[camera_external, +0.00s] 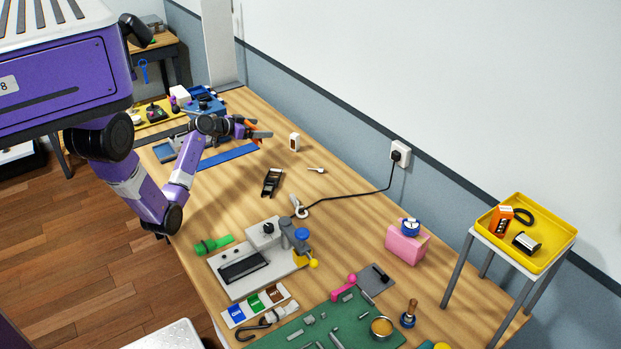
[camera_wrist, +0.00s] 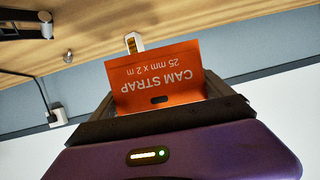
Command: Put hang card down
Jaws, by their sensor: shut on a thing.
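The orange hang card (camera_wrist: 155,88), printed "CAM STRAP 25 mm x 2 m", appears upside down in the wrist view. My gripper (camera_wrist: 158,112) is shut on it, and a dark slot shows near the gripped edge. In the external view my gripper (camera_external: 262,134) is over the far part of the workbench. Only a small orange piece of the card (camera_external: 250,127) shows there, partly hidden by the fingers. The card looks held above the bench top, but the exact gap cannot be told.
A small white box (camera_external: 294,142) stands right of my gripper. A blue strip (camera_external: 228,157) lies below it, and a black tool (camera_external: 271,182) lies nearer. Bare wood (camera_external: 345,215) spans the middle bench. A yellow tray (camera_external: 553,246) stands at the right on a stand.

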